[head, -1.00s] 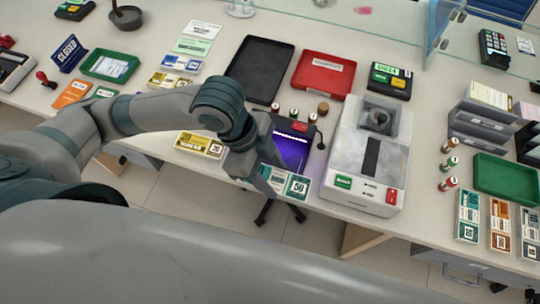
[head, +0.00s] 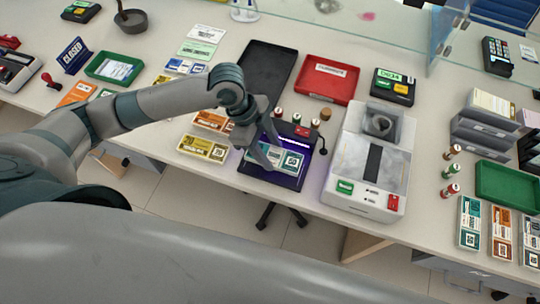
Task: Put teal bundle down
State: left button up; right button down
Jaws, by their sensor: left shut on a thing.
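The teal bundle (head: 291,163) is a flat banded stack of notes with a white label. It is at the dark device with the purple-lit top (head: 284,181), over its front part. My left gripper (head: 273,165) is shut on the bundle's left end, with the arm reaching in from the left. I cannot tell whether the bundle touches the device's surface. My right gripper is not in view.
An orange bundle (head: 213,121) and a yellow bundle (head: 203,149) lie left of the device. The grey counting machine (head: 349,176) stands close on its right. Several coin rolls (head: 297,118) stand behind it. A black tray (head: 266,70) and a red tray (head: 327,93) lie further back.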

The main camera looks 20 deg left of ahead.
aim_at(267, 153)
pick_arm(q)
jog(key=shift+f, duration=0.15)
notch_tip(267, 153, down, 3)
jog(key=shift+r+p, duration=0.1)
jog(key=shift+p, duration=0.5)
jog(key=shift+f, duration=0.45)
jog(key=shift+f, duration=0.1)
jog(key=o, duration=1.1)
